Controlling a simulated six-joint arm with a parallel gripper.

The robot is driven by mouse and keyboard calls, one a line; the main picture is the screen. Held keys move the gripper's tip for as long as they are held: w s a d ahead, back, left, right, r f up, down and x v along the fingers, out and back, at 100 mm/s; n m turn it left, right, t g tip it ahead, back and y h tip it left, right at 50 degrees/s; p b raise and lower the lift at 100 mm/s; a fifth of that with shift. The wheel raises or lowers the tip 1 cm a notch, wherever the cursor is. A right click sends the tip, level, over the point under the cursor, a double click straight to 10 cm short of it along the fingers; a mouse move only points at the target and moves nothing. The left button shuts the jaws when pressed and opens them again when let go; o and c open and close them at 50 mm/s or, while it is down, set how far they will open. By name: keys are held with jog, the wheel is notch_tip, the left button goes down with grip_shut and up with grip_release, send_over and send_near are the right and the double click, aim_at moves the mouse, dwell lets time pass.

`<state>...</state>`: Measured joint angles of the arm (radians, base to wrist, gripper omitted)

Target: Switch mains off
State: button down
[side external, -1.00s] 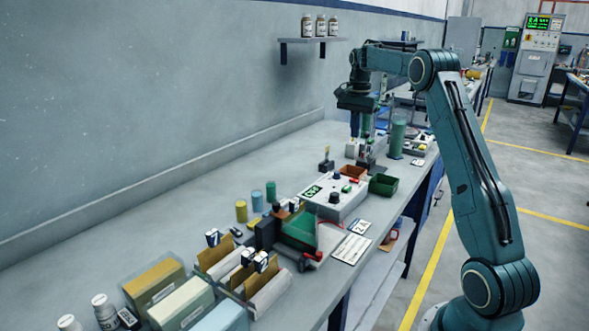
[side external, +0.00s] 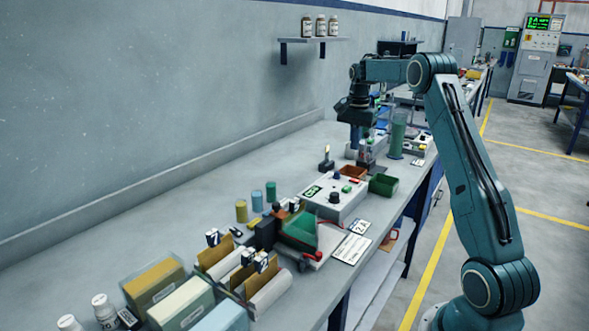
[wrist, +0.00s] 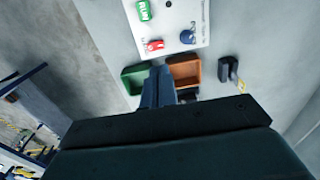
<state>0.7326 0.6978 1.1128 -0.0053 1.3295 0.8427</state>
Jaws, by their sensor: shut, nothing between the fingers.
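A pale control box (side external: 346,208) sits on the bench, with a dark knob (side external: 335,197) and a lit green display on top. In the wrist view the box (wrist: 180,15) shows a green button marked RUN (wrist: 143,10), a red switch (wrist: 155,45) and a blue knob (wrist: 188,37). I cannot tell which control is the mains switch or its position. My gripper (side external: 354,146) is shut and empty, above the bench beyond the box. In the wrist view its fingers (wrist: 160,72) point toward the box's near edge, apart from the red switch.
An orange-brown bin (side external: 351,172) and a green bin (side external: 383,186) stand beside the box, close to my fingers in the wrist view. A small black stand (side external: 326,164) is nearby. A green cylinder (side external: 397,138) stands farther back. Folders and bottles fill the near bench end.

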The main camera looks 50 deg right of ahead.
aim_at(356, 181)
notch_tip(356, 181, down, 10)
jog(key=shift+f, duration=0.15)
dwell(0.3)
jog(key=shift+f, duration=0.35)
dwell(0.4)
jog(key=shift+s, duration=0.2)
jog(key=shift+s, duration=0.65)
jog(key=shift+r, duration=0.25)
